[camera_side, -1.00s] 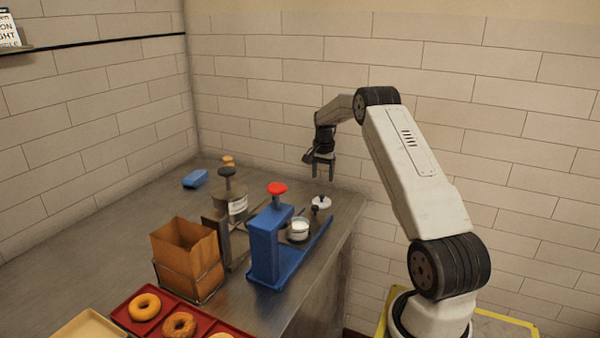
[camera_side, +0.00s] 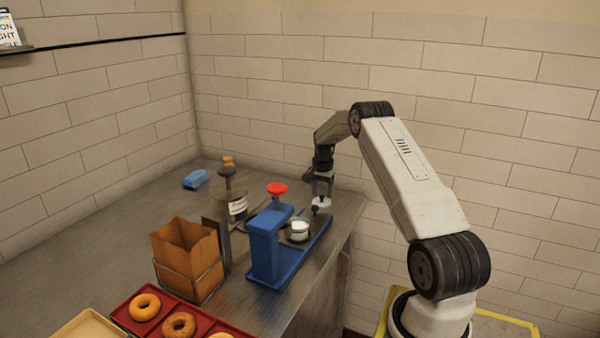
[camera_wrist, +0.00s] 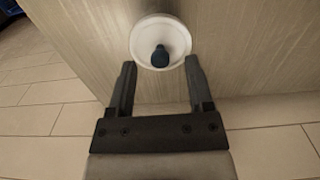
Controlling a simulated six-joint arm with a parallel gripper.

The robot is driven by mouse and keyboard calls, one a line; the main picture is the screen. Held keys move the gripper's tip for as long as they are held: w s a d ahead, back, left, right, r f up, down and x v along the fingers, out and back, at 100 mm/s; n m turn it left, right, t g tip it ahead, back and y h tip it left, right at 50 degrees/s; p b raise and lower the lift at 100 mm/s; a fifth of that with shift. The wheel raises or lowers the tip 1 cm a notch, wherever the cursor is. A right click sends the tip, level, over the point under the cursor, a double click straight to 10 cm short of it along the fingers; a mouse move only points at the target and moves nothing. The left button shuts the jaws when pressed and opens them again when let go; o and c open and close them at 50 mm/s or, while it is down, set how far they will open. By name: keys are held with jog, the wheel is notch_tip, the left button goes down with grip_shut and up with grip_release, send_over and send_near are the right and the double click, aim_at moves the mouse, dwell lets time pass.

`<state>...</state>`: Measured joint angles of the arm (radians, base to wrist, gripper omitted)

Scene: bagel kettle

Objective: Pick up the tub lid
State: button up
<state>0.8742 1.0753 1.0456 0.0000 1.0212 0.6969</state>
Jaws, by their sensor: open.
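The tub lid is a round white disc with a dark knob. In the wrist view the tub lid (camera_wrist: 160,32) lies on the counter at the top middle, its knob between and just beyond my fingertips.
The counter's right edge is near.

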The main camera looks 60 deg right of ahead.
jog(key=shift+f, duration=0.7)
grip_shut()
